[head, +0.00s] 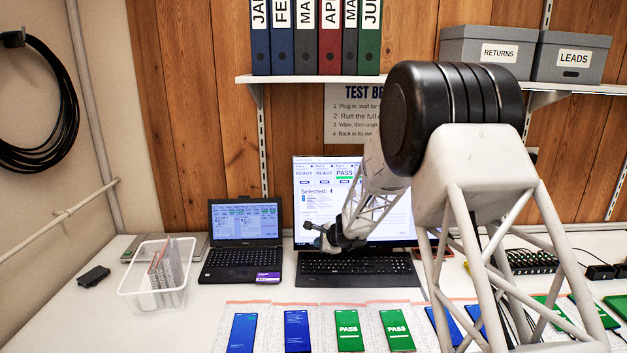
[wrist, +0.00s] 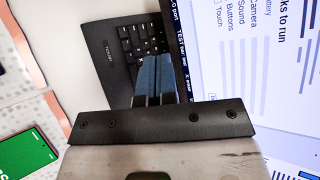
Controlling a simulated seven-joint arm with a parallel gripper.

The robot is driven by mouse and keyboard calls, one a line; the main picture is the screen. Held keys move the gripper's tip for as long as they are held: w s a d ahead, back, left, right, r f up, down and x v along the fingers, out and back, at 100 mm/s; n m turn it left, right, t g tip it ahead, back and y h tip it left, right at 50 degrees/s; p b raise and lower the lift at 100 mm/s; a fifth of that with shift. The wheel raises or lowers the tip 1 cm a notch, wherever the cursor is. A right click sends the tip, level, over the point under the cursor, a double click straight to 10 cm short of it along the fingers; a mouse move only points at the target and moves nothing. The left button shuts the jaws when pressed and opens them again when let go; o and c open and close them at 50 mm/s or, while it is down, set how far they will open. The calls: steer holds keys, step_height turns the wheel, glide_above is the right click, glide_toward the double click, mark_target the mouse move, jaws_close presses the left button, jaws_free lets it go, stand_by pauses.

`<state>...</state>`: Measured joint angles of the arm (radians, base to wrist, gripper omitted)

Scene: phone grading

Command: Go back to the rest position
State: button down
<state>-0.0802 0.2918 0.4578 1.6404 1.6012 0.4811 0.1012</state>
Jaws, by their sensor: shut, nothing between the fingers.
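My gripper (head: 319,236) hangs in the air in front of the monitor (head: 311,173), above the black keyboard (head: 358,268) at the back of the table. In the wrist view its two fingers (wrist: 154,82) lie side by side, shut and empty. Past them show the keyboard (wrist: 117,57) and part of the lit monitor screen (wrist: 245,50). The gripper and forearm cover part of the screen in the head view.
Several phones lie on pale mats along the front, some blue (head: 243,333), some green with PASS (head: 349,330). A laptop (head: 243,238), a clear bin (head: 133,283) and a small black object (head: 93,276) are at left. A shelf (head: 300,79) with binders runs above.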

steer(key=s+d+r+n+g, duration=0.2)
steer(key=s+r+n, duration=0.3)
steer(key=s+r, duration=0.7)
steer(key=s+d+r+n+g, duration=0.1)
steer(key=s+d+r+n, duration=0.25)
steer(key=s+r, duration=0.85)
steer(key=s+d+f+n+h, duration=0.1)
steer(key=s+d+n+h, duration=0.1)
steer(key=s, duration=1.1)
steer(key=s+d+n+g+h, duration=0.1)
steer(key=s+d, duration=0.4)
steer(key=s, duration=0.8)
steer(key=s+d+f+n+h, duration=0.1)
steer(key=s+d+n+h, duration=0.2)
steer(key=s, duration=1)
steer(key=shift+d+f+n+g+h, duration=0.25)
steer(key=shift+f+n+g+h, duration=0.15)
steer(key=shift+n, duration=0.45)
